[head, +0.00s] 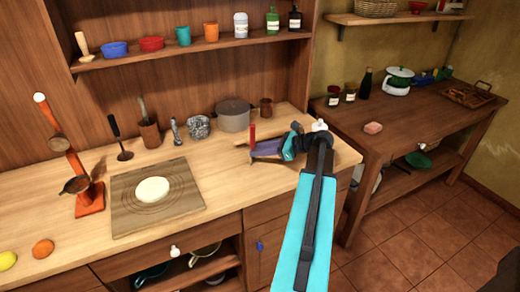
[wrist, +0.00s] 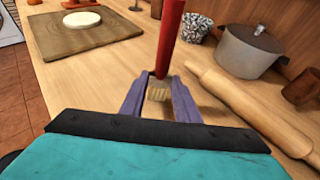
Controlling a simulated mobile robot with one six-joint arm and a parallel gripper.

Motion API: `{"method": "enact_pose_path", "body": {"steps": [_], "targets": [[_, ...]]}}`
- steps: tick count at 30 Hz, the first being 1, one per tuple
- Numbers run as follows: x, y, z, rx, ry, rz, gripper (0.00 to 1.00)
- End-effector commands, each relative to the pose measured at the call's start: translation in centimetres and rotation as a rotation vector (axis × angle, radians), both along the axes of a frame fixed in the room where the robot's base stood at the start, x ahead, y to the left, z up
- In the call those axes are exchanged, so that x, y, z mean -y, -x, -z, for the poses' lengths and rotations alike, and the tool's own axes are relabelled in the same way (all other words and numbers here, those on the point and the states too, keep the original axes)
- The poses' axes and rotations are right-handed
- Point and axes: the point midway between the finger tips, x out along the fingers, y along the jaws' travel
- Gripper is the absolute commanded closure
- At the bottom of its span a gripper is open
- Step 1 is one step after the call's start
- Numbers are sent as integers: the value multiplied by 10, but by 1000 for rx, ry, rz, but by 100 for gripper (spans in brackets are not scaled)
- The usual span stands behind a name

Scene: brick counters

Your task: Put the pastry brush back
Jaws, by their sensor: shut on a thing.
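The pastry brush (wrist: 168,40) has a red handle that points up and pale bristles that point down. My gripper (wrist: 160,86) is shut on it, with one purple finger on each side near the bristles. In the head view the brush's red handle (head: 252,133) stands up at my gripper (head: 258,148), over the right end of the wooden counter. I cannot tell whether the bristles touch the counter. A brown crock (head: 149,134) with a utensil in it stands farther left, at the back of the counter.
A rolling pin (wrist: 245,108) lies right beside my gripper. A grey pot (head: 233,117), a patterned container (head: 199,127) and a brown mug (head: 266,107) stand behind. A board (head: 135,215) with dough (head: 153,190) lies left. The counter between board and gripper is clear.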

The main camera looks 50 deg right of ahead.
Motion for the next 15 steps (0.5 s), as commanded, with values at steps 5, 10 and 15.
{"method": "enact_pose_path", "body": {"steps": [5, 10, 15], "targets": [[0, 0, 0, 0, 1, 0, 93], [0, 0, 1, 0, 0, 0, 93], [0, 0, 3, 0, 1, 0, 60]]}}
